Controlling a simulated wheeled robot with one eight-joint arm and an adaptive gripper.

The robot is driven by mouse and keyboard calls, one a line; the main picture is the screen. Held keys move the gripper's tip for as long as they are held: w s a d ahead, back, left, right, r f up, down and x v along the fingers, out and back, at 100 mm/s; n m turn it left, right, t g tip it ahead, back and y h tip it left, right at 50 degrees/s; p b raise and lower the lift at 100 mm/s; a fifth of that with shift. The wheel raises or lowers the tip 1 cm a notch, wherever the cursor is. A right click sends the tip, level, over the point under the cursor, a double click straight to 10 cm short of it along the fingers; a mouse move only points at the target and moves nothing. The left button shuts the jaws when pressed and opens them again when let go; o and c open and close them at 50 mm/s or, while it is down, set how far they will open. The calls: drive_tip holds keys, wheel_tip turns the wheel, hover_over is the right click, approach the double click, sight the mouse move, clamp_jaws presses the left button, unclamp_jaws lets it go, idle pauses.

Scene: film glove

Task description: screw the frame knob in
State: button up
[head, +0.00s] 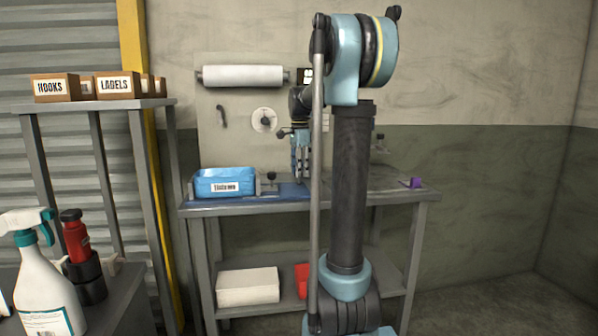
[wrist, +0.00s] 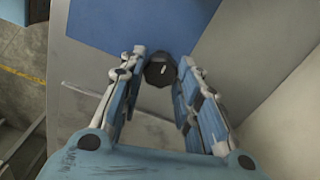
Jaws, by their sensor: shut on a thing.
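In the wrist view, a dark round knob (wrist: 160,71) with a small pale mark on top sits between the fingertips of my gripper (wrist: 161,68). My gripper is shut on the knob, with a finger on either side of it. Below the knob are a blue surface and a grey surface. In the head view, my gripper (head: 301,172) points down over the bench, right of the blue bin; the knob cannot be made out there. How deep the knob sits is hidden.
A blue bin (head: 225,182) with a label stands at the left of the bench (head: 425,194). A small clamp-like part (head: 267,182) is beside it. A white roll (head: 242,76) hangs on the back panel. A purple item (head: 413,182) lies near the bench's right end.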

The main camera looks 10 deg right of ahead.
drive_tip(key=shift+w+a, duration=0.1)
drive_tip(key=o, duration=1.1)
wheel_tip(320, 180, up, 12)
drive_tip(key=shift+f, duration=0.1)
